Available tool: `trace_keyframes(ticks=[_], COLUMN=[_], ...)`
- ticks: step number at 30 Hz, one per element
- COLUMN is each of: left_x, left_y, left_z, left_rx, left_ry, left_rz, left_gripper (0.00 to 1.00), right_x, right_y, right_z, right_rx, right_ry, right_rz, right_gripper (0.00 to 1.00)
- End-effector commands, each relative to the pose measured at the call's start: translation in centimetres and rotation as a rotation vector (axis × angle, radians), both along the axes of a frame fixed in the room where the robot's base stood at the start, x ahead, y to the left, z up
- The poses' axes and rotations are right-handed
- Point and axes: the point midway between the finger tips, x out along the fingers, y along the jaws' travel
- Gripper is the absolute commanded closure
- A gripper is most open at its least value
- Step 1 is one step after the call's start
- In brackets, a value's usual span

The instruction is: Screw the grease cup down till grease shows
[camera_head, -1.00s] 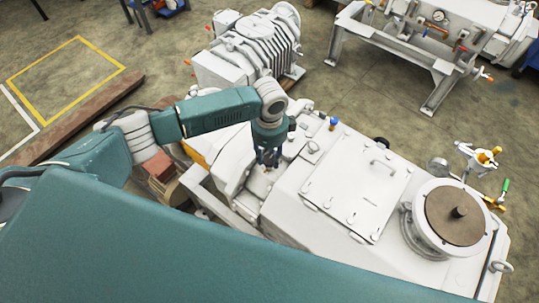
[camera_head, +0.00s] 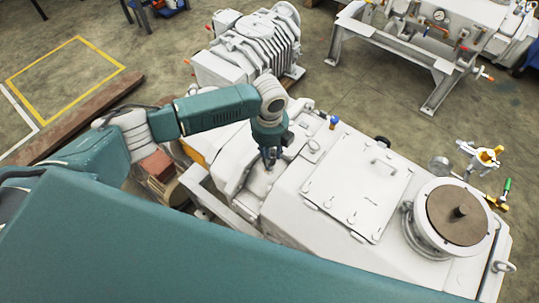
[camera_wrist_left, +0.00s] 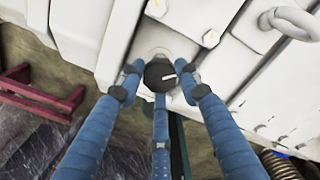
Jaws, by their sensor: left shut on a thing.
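The grease cup (camera_wrist_left: 160,74) is a dark round cap with a white mark, on the pale surface of the white machine (camera_wrist_left: 237,70). In the left wrist view, the three blue fingers of my left gripper (camera_wrist_left: 161,88) close around it from both sides and from below. In the head view my left gripper (camera_head: 270,160) points down at the machine's left end, and its fingers hide the cup there. No grease can be made out. My right gripper is in neither view.
On the machine's top are a hatch plate (camera_head: 352,190) with a handle and a round brown-topped flange (camera_head: 460,213). A blue-capped fitting (camera_head: 333,122) stands just right of my left wrist. A grey ribbed pump (camera_head: 255,45) stands behind.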

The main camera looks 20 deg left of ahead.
Motion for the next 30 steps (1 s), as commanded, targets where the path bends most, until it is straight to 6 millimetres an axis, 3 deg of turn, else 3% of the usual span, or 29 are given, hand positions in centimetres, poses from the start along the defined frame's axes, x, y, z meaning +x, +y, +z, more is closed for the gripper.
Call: trace_keyframes(ticks=[18,30], left_x=[0.1,0.1], left_y=[0.0,0.0], left_z=[0.0,0.1], left_rx=[-0.001,0.000], left_ry=[-0.004,-0.004], left_rz=[-0.566,-0.789], left_gripper=[0.92,0.92], right_x=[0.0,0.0], right_y=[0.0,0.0], right_z=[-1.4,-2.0], right_rx=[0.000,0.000], right_ry=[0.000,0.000], right_rz=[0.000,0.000], right_gripper=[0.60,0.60])
